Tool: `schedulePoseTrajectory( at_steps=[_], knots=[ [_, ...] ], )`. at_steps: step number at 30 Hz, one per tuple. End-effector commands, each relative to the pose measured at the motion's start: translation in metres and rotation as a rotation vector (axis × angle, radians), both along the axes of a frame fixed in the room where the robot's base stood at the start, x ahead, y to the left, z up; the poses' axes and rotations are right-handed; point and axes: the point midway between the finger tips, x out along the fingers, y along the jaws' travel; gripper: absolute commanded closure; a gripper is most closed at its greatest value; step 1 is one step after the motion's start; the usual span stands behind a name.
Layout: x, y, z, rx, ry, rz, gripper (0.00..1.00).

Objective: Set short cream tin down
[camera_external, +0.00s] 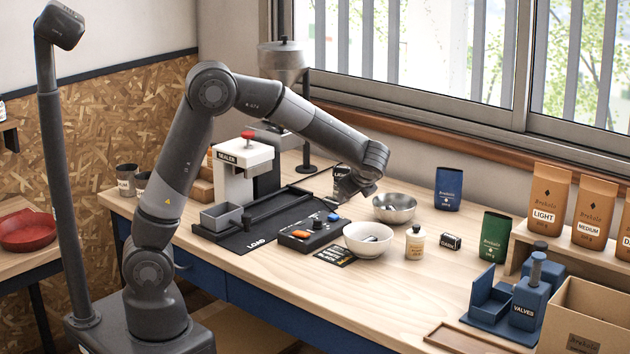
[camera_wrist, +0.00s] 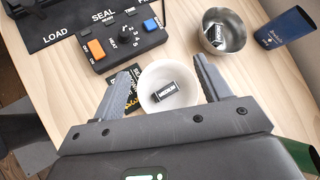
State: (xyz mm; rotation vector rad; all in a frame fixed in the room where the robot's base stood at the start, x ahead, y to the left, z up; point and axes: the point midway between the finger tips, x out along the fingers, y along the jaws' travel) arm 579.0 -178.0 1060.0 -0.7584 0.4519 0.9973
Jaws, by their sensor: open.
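A small cream container with a dark top (camera_external: 415,243), the only cream tin-like thing I can make out, stands upright on the table right of the white bowl (camera_external: 362,246). It does not show in the wrist view. My gripper (camera_external: 350,192) is above the table, behind the white bowl in the external view, and apart from the cream container. In the wrist view its two fingers (camera_wrist: 166,66) are spread wide and empty, with the white bowl (camera_wrist: 152,98) showing between them. A black MEDIUM block (camera_wrist: 167,91) lies in that bowl.
A metal bowl (camera_external: 394,207) holds a labelled block (camera_wrist: 213,36). A DARK block (camera_external: 451,242), blue pouch (camera_external: 449,188) and green pouch (camera_external: 495,236) stand to the right.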

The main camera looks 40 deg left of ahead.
Motion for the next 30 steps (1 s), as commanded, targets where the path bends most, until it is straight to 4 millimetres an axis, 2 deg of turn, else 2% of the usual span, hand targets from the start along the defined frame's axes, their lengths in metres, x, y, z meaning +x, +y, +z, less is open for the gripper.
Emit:
schedulePoseTrajectory(
  at_steps=[1, 6, 9, 12, 15, 20, 30],
  knots=[
    [0.009, -0.021, -0.012, 0.060, 0.016, -0.063, 0.30],
    [0.032, -0.086, -0.045, 0.269, 0.047, -0.267, 0.30],
    [0.039, -0.121, -0.062, 0.376, 0.056, -0.367, 0.30],
    [0.043, -0.147, -0.076, 0.457, 0.059, -0.441, 0.30],
    [0.044, -0.163, -0.084, 0.508, 0.059, -0.484, 0.30],
    [0.049, -0.168, -0.090, 0.533, 0.060, -0.504, 0.30],
    [0.084, -0.141, -0.109, 0.530, 0.061, -0.502, 0.30]
  ],
)
